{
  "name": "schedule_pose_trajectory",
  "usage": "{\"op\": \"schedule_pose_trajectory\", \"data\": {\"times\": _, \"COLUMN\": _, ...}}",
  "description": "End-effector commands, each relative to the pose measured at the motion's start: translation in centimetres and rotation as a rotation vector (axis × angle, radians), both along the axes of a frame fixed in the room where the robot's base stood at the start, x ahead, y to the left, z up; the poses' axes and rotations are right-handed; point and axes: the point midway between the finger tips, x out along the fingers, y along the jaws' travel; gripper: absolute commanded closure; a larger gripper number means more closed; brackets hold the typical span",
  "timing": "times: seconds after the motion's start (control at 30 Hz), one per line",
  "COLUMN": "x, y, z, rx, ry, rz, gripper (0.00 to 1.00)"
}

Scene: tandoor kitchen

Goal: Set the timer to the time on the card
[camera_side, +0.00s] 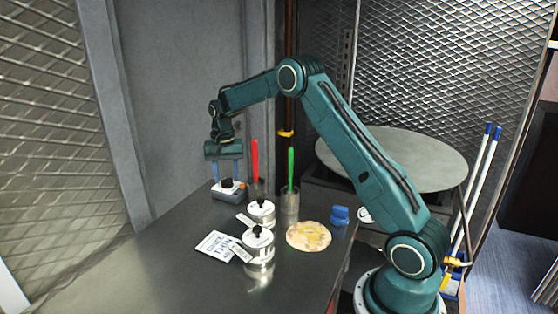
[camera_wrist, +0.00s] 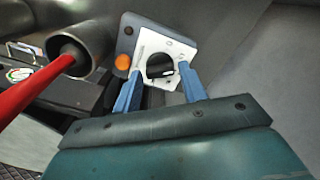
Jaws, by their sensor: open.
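The timer (camera_side: 229,196) is a grey box with a white top, a dark round knob and an orange button, at the far left of the steel table. In the wrist view the timer's white face (camera_wrist: 178,46) shows its dark knob (camera_wrist: 159,65) and the orange button (camera_wrist: 123,62). My gripper (camera_side: 228,178) points down just over the timer, its blue fingers apart. In the wrist view the fingers (camera_wrist: 160,82) stand on either side of the knob; I cannot tell whether they touch it. A white printed card (camera_side: 216,245) lies flat on the table; its print is too small to read.
Close beside the timer stand a cup with a red-handled tool (camera_side: 255,160) and a cup with a green-handled tool (camera_side: 291,168). Two lidded metal pots (camera_side: 258,242), a flatbread (camera_side: 308,236) and a blue object (camera_side: 340,215) are nearer. The table's front left is clear.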

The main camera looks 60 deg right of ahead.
Motion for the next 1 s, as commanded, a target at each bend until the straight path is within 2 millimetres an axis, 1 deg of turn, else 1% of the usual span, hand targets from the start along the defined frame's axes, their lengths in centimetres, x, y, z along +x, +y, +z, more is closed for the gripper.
{"op": "schedule_pose_trajectory", "data": {"times": 0.1, "x": -0.01, "y": 0.0, "z": -0.47, "rx": 0.0, "ry": 0.0, "rz": 0.0, "gripper": 0.58}}
{"op": "schedule_pose_trajectory", "data": {"times": 0.37, "x": -0.01, "y": 0.0, "z": -0.56, "rx": 0.0, "ry": 0.0, "rz": 0.0, "gripper": 0.58}}
{"op": "schedule_pose_trajectory", "data": {"times": 0.4, "x": -0.01, "y": 0.0, "z": -0.56, "rx": 0.0, "ry": 0.0, "rz": 0.0, "gripper": 0.6}}
{"op": "schedule_pose_trajectory", "data": {"times": 0.47, "x": -0.01, "y": 0.0, "z": -0.55, "rx": 0.0, "ry": 0.0, "rz": 0.0, "gripper": 0.72}}
{"op": "schedule_pose_trajectory", "data": {"times": 0.5, "x": -0.01, "y": 0.0, "z": -0.54, "rx": 0.0, "ry": 0.0, "rz": 0.0, "gripper": 0.8}}
{"op": "schedule_pose_trajectory", "data": {"times": 0.57, "x": -0.01, "y": 0.0, "z": -0.54, "rx": 0.0, "ry": 0.0, "rz": 0.0, "gripper": 0.9}}
{"op": "schedule_pose_trajectory", "data": {"times": 0.83, "x": -0.02, "y": 0.0, "z": -0.51, "rx": 0.0, "ry": 0.0, "rz": -0.014, "gripper": 0.9}}
{"op": "schedule_pose_trajectory", "data": {"times": 1.0, "x": -0.01, "y": -0.01, "z": -0.5, "rx": 0.0, "ry": 0.0, "rz": -0.058, "gripper": 0.9}}
